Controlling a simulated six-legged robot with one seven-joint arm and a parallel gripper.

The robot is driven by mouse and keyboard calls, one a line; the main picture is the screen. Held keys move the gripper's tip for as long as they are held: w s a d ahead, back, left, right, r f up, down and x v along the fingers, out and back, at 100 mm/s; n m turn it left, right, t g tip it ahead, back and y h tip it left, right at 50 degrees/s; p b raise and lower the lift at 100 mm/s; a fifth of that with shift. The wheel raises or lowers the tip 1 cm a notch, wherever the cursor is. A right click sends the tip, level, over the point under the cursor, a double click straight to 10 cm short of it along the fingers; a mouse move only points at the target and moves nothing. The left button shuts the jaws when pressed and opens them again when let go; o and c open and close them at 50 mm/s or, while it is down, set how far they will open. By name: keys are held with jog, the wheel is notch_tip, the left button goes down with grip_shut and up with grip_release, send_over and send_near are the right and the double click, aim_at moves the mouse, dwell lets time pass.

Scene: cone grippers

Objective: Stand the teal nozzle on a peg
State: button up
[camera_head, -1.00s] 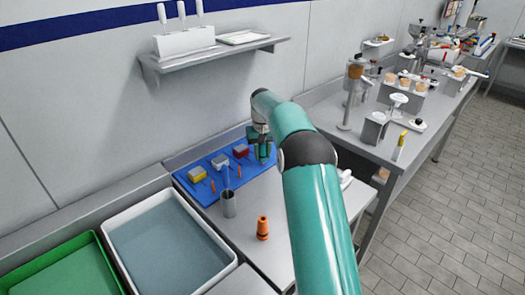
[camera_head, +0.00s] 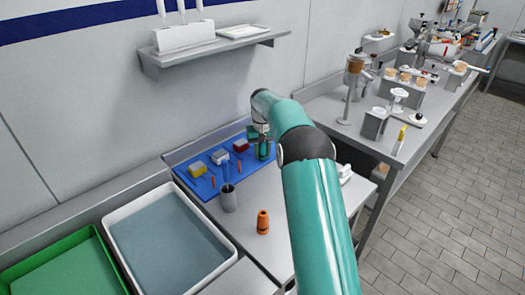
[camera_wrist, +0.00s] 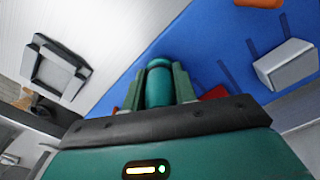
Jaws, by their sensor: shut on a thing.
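My gripper (camera_wrist: 158,88) is shut on the teal nozzle (camera_wrist: 158,84), which sits between its two fingers in the wrist view. In the head view my gripper (camera_head: 262,146) is at the right end of the blue mat (camera_head: 208,190). I cannot tell whether the nozzle touches the mat. Thin orange pegs (camera_head: 212,182) stand on the mat to the left of my gripper, with blue upright pegs among them. An orange nozzle-like piece (camera_head: 262,222) stands on the bare bench in front.
Yellow (camera_head: 197,172), grey (camera_head: 220,157) and red (camera_head: 240,146) blocks stand along the mat's back. A metal cup (camera_head: 228,199) stands at its front edge. A white-rimmed tray (camera_head: 120,213) lies at left. A wall shelf (camera_head: 215,47) hangs above. The bench's front right is mostly free.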

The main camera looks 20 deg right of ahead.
jog(key=o, duration=1.1)
notch_tip(320, 180, up, 14)
jog(key=shift+f, duration=0.1)
